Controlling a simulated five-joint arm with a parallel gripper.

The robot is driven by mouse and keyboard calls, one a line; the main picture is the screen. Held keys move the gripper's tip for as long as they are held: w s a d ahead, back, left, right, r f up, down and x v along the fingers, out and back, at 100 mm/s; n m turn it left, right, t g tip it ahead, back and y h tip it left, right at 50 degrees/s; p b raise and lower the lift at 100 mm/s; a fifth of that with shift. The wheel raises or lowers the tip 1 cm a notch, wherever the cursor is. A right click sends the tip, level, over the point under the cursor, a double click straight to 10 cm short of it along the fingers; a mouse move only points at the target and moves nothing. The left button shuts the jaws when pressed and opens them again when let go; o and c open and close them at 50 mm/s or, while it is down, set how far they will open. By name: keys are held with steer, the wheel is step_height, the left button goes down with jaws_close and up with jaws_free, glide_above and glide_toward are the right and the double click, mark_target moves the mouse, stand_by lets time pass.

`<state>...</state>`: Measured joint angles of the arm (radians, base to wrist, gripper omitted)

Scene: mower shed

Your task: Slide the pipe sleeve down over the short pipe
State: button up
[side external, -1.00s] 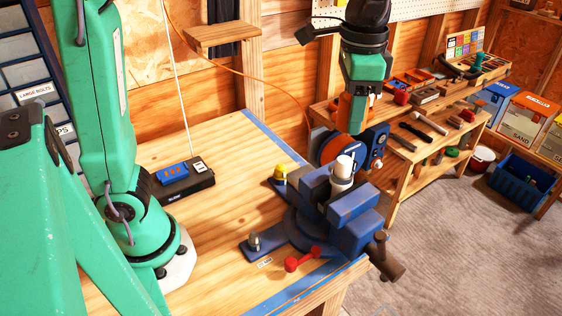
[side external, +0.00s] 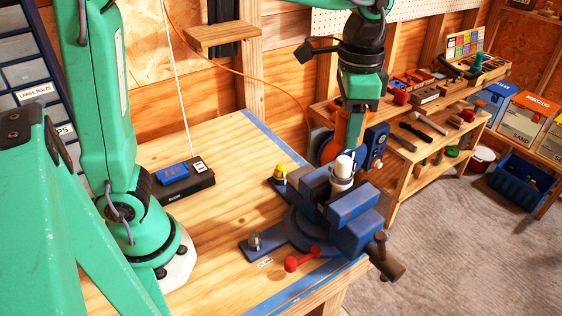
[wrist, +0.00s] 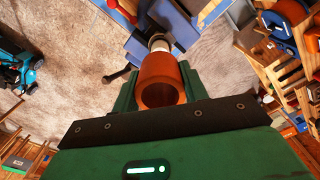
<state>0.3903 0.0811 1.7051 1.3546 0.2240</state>
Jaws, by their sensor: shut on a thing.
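The short pipe (side external: 343,168) is pale and stands upright in the jaws of a blue vise (side external: 364,229) at the bench corner. My gripper (side external: 352,145) points down just behind and above the pipe top. In the wrist view its green fingers are shut on the orange pipe sleeve (wrist: 160,82), a hollow tube with its open end toward the camera. The short pipe (wrist: 160,44) shows beyond the sleeve's far end there. In the side view a finger hides most of the sleeve. The pipe's white top is bare, and the exact gap to the sleeve cannot be told.
A red-handled part (side external: 300,260) and a yellow-topped item (side external: 281,172) sit near the vise. A black and blue box (side external: 185,181) lies on the bench. A tool shelf (side external: 400,150) stands behind.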

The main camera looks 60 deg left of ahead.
mark_target(344, 159)
steer(key=shift+f, duration=1.45)
steer(key=shift+f, duration=2.35)
stand_by(1.0)
steer(key=o, duration=1.1)
steer(key=shift+c, duration=0.2)
steer(key=shift+r, duration=0.15)
steer(key=shift+r, duration=3.75)
steer(key=shift+a, duration=0.1)
steer(key=s+a+f+n+t, duration=0.3)
steer(key=s+a+n+t, duration=0.2)
steer(key=s+a, duration=0.9)
steer(key=shift+a+f+n+t, duration=0.2)
steer(key=shift+a+n+t, duration=0.15)
steer(key=shift+n, duration=0.65)
